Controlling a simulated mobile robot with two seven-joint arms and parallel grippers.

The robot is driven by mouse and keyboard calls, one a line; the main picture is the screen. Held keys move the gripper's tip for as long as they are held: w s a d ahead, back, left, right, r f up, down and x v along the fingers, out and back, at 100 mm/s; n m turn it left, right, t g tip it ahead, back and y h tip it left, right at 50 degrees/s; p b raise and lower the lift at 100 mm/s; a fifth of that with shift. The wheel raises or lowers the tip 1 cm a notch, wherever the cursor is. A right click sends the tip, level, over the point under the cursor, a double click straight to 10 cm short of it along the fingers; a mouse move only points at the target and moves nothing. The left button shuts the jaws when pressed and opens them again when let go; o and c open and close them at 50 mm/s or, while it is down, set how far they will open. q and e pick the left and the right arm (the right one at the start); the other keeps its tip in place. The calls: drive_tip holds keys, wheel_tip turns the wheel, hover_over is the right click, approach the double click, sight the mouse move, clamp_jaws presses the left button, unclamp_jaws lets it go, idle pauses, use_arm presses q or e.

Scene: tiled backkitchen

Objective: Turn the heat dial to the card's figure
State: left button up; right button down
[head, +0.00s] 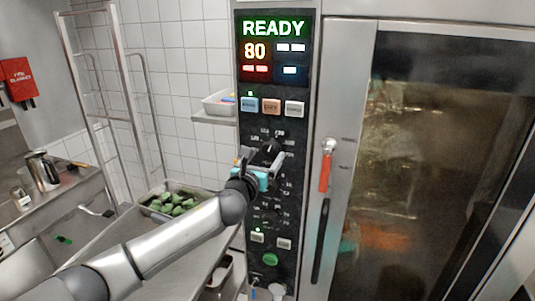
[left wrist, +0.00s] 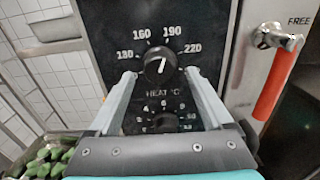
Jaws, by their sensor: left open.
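The heat dial (left wrist: 160,68) is a round black knob ringed by white figures, with 130, 160, 190 and 220 readable in the left wrist view. Its white pointer mark stands a little right of straight up, roughly toward 190. In the head view the dial (head: 270,147) is partly hidden by my gripper. My left gripper (head: 258,160) is open at the panel. In the left wrist view its fingertips (left wrist: 160,76) stand on either side of the dial; I cannot tell whether they touch it. I see no card. My right gripper is out of view.
The display (head: 272,48) reads READY and 80. A lower dial (left wrist: 158,124) sits below the heat dial. A door handle with a red grip (head: 326,165) is right of the panel. A tray of green pieces (head: 175,203) stands on the steel counter at left.

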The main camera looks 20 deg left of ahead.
use_arm(q)
drive_tip(key=shift+w, duration=1.2)
drive_tip(key=shift+s, duration=0.1)
clamp_jaws()
